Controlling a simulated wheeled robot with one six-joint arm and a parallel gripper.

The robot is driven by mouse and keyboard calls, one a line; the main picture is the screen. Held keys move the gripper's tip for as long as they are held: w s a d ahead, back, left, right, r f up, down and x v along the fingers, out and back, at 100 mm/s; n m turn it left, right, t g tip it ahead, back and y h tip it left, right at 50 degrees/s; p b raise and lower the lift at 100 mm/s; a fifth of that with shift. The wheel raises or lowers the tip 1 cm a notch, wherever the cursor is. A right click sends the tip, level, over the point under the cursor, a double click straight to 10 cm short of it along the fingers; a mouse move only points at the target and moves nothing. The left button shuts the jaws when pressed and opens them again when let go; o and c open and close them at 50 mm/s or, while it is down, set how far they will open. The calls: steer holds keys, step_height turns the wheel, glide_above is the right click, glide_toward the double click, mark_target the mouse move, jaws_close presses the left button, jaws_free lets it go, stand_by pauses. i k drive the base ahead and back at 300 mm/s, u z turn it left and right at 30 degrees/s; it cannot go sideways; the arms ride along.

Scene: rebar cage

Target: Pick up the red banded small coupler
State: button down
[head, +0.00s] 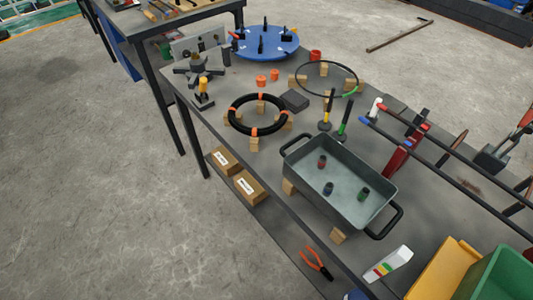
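The red banded small coupler (321,161) stands in the grey metal tray (295,180), near its far left end. It is a short dark cylinder with a red band. A blue banded coupler (328,188) is in the same tray, nearer the middle. A green banded coupler (363,193) is towards the right side of the tray. The three couplers are apart from each other. My gripper is not in view.
The tray has raised walls, a black handle at each end and wooden blocks under it. A black ring (257,117) on wooden blocks lies beyond it. Long bars (430,150) run along the right. Orange-handled pliers (316,262) lie near the front edge.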

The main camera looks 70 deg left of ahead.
mark_target(322, 159)
steer(key=z, duration=1.45)
steer(key=k, duration=1.65)
steer(key=u, duration=2)
